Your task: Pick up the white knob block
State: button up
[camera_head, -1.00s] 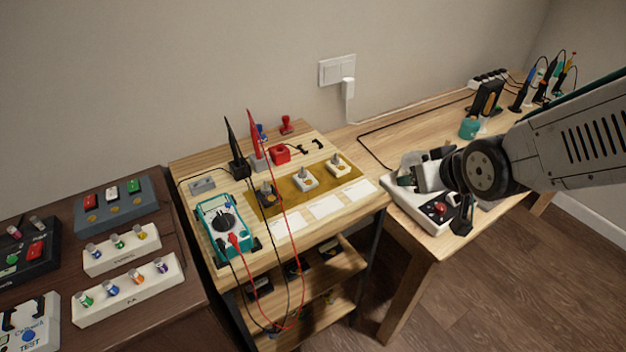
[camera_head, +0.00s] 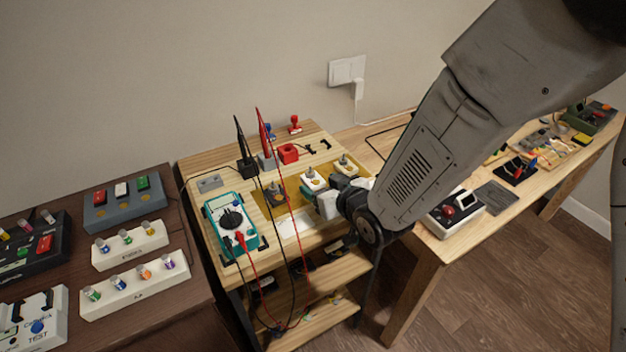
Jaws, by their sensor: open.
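The white knob block (camera_head: 313,181), with a grey knob on top, sits upright on the yellow-brown strip of the small wooden table. It is the middle of three knob blocks in a row. The dark grey knob block (camera_head: 275,194) is to its left and the cream knob block (camera_head: 345,166) to its right. My gripper (camera_head: 325,193) is low over the table, just in front and to the right of the white block, with its jaws open and empty. The fingers are small and partly blend with the blocks. I cannot tell whether they touch the white block.
A teal multimeter (camera_head: 230,222) stands at the left, its red and black leads running up near the blocks and over the front edge. A red block (camera_head: 288,153) sits behind. White cards lie in front of the strip. My arm hides part of the right workbench (camera_head: 437,250).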

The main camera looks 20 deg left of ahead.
jog(key=shift+x, duration=1.05)
jog(key=c, duration=1.1)
jog(key=shift+o, duration=0.2)
